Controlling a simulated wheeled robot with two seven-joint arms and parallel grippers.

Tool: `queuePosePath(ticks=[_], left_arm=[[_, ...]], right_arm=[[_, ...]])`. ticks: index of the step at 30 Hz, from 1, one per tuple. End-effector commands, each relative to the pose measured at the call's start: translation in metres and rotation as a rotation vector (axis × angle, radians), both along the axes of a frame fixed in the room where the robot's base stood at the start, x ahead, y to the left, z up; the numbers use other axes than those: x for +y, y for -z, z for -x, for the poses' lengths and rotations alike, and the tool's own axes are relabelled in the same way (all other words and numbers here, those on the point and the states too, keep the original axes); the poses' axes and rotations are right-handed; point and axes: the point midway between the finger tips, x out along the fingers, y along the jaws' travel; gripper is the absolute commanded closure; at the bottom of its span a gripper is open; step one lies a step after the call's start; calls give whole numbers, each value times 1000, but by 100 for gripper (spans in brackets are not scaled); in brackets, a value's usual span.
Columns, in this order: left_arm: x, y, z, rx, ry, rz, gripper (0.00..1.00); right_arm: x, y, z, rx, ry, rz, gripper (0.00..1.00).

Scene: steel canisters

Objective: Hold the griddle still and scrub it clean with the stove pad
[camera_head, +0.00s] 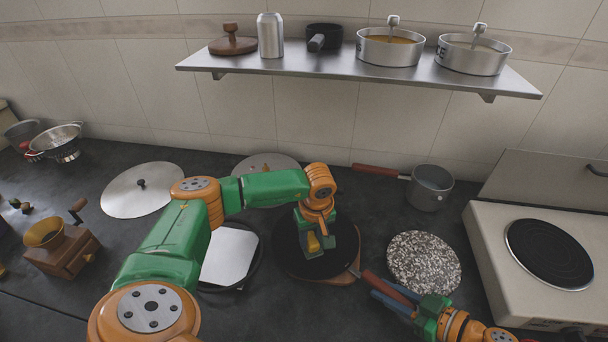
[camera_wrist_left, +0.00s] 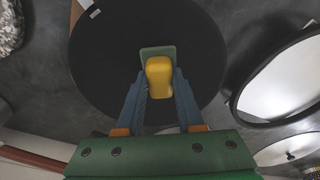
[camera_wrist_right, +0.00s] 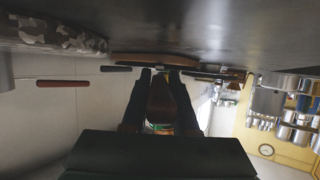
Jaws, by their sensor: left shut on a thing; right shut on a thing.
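The griddle (camera_head: 290,260) is a round black pan on the dark counter, on what looks like a wooden board. Its red-brown handle (camera_head: 385,288) points to the lower right. My right gripper (camera_head: 392,292) is shut on this handle, which also shows between its fingers in the right wrist view (camera_wrist_right: 161,102). My left gripper (camera_head: 312,240) is shut on the stove pad's yellow grip (camera_wrist_left: 159,76). The pad's green base (camera_wrist_left: 157,51) is over the griddle's dark surface, near its middle; I cannot tell for sure whether it touches. My left arm hides part of the griddle in the head view.
A speckled round slab (camera_head: 424,262) lies right of the griddle, with a stove (camera_head: 490,245) beyond. A dark-framed pan with a pale square (camera_head: 228,257) is at left. A saucepan (camera_head: 430,188) and a steel lid (camera_head: 140,190) stand behind. A shelf (camera_head: 340,66) hangs above.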

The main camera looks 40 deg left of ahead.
Motion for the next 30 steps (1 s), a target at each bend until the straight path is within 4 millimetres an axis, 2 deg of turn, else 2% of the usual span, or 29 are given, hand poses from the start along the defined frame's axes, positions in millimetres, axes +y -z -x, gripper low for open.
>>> queuePosePath(ticks=[16, 18, 21, 30], left_arm=[[-50, 0, 4, 3, 3, 2, 100], [-50, -2, 3, 2, 0, 1, 100], [-49, -25, 3, -3, 0, -1, 100], [-49, -51, 3, -2, 0, 1, 100]], right_arm=[[1, -1, 0, 0, 0, -2, 100], [1, -1, 0, 0, 0, -2, 100], [0, 0, 0, 0, 0, -2, 100], [0, 0, 0, 0, 0, -1, 100]])
